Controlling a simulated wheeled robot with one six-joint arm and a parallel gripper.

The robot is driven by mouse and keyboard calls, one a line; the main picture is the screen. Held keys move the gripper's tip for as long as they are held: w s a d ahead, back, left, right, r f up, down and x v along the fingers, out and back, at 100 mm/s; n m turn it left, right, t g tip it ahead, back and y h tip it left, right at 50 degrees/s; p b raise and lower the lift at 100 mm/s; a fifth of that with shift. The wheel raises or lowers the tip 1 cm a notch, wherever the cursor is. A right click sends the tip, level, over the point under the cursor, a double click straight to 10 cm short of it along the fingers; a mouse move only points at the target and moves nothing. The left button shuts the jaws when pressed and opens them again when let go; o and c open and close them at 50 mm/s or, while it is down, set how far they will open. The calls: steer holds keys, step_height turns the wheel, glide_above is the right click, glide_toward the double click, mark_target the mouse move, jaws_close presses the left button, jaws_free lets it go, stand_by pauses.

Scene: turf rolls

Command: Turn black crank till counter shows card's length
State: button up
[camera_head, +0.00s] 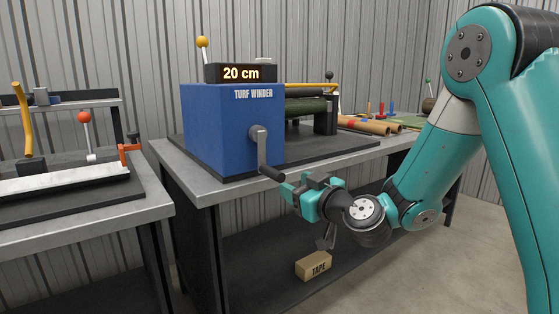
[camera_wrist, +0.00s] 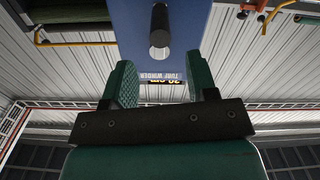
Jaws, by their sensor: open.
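The blue turf winder (camera_head: 217,130) stands on the grey bench, its counter (camera_head: 241,73) reading 20 cm. Its grey crank arm (camera_head: 260,147) slants down on the front to a black handle (camera_head: 271,173) at the lower right. My gripper (camera_head: 287,189) is open and empty, just below and right of the handle. In the wrist view the handle (camera_wrist: 159,35) lies ahead, roughly in line with the gap between my fingers (camera_wrist: 160,85); contact cannot be told. The counter (camera_wrist: 165,81) shows there upside down, partly hidden. I make out no length card.
Turf rolls and small coloured parts (camera_head: 375,122) lie at the bench's far right. A yellow-knobbed lever (camera_head: 202,45) rises behind the counter. A tape box (camera_head: 313,266) sits on the low shelf. Another bench (camera_head: 130,209) at left holds a red-knobbed lever (camera_head: 85,120). Floor at right is clear.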

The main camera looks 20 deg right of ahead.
mark_target(284, 178)
steer(key=p+x, duration=0.3)
steer(key=x, duration=0.3)
steer(key=shift+r, duration=0.2)
steer(key=shift+w+a+f+p, duration=0.15)
steer(key=shift+w+p, duration=0.2)
steer(key=shift+w, duration=0.2)
jaws_close()
